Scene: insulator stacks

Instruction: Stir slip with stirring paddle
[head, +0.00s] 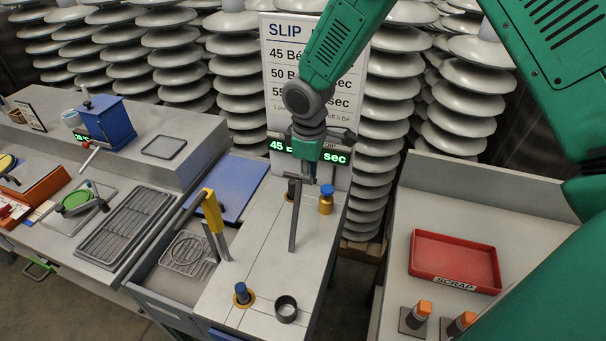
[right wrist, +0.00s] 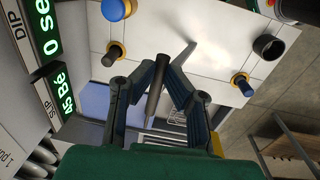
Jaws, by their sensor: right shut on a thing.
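The stirring paddle (head: 294,218) is a dark grey rod hanging nearly upright over the pale bench top. My right gripper (head: 308,178) is shut on it near its upper end; its dark handle (right wrist: 156,98) shows between the fingers (right wrist: 168,76) in the right wrist view. I cannot tell whether the paddle's lower end touches the bench. No liquid slip surface is visible. A sign headed SLIP (head: 285,32) stands behind, with a lit green display (head: 310,151) below. My left gripper is not in view.
A yellow jar with a blue top (head: 326,200), a blue knob in a yellow ring (head: 242,294) and a dark open cup (head: 286,309) stand on the bench. A yellow-topped grey piece (head: 213,222) rises at left. A red SCRAP tray (head: 455,262) lies right.

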